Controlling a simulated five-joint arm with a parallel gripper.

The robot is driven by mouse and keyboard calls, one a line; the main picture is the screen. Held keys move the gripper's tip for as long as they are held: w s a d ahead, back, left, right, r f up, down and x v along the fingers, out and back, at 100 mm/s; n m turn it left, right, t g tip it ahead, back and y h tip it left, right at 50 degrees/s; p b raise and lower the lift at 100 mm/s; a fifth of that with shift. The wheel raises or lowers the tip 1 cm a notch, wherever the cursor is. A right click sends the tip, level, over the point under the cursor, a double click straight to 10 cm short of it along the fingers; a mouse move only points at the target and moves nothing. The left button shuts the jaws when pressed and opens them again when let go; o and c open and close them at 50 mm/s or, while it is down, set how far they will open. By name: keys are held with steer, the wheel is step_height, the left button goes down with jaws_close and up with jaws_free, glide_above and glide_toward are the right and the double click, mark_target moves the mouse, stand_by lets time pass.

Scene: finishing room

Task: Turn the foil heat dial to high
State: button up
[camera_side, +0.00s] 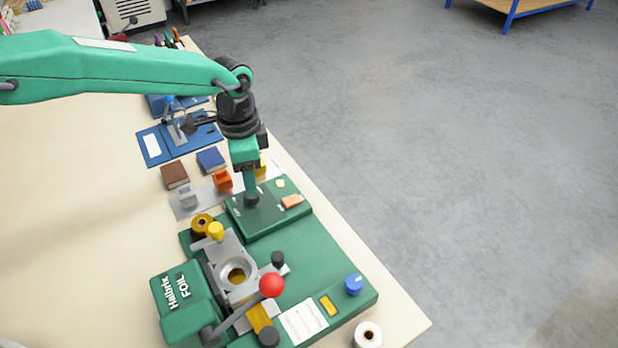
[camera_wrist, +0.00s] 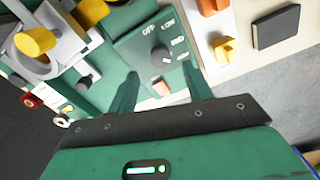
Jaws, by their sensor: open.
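The green foil machine (camera_side: 330,262), marked "Halbrix FOIL", stands on the bench. Its control panel (camera_side: 283,222) shows in the wrist view (camera_wrist: 131,48) with white labels, "OFF" among them; the others are hard to read. The dark round dial (camera_wrist: 157,58) sits beside these labels, and I cannot tell where it points. My gripper (camera_side: 251,201) is above the panel, pointing down, and hides the dial in the side view. In the wrist view its fingers (camera_wrist: 159,73) are apart, on either side of the dial, with nothing held. I cannot tell whether they touch it.
An orange switch (camera_side: 292,201) is on the panel close to my gripper. A red-ball lever (camera_side: 271,285) and a blue knob (camera_side: 353,286) stand on the machine. Orange (camera_side: 222,180) and grey (camera_side: 187,197) blocks stand behind the panel. A white roll (camera_side: 367,335) is near the bench edge.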

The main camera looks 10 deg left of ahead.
steer(key=shift+r, duration=1.35)
steer(key=shift+s+a+r, duration=0.1)
steer(key=shift+a+r, duration=0.25)
steer(key=shift+a, duration=0.05)
steer(key=s+a+r+n+t, duration=0.1)
steer(key=s+a+r+n, duration=0.25)
steer(key=a+r, duration=0.35)
steer(key=s+a+r+n+t, duration=0.1)
steer(key=s+a+r+n, duration=0.1)
steer(key=s+a+r, duration=0.5)
steer(key=s+a+f+n+t, duration=0.2)
steer(key=s+a+n, duration=0.4)
steer(key=s+a, duration=0.7)
steer(key=shift+s+a+f+n+t, duration=0.25)
steer(key=shift+s+a+n+t, duration=0.1)
steer(key=shift+s+t, duration=0.35)
steer(key=shift+w, duration=0.1)
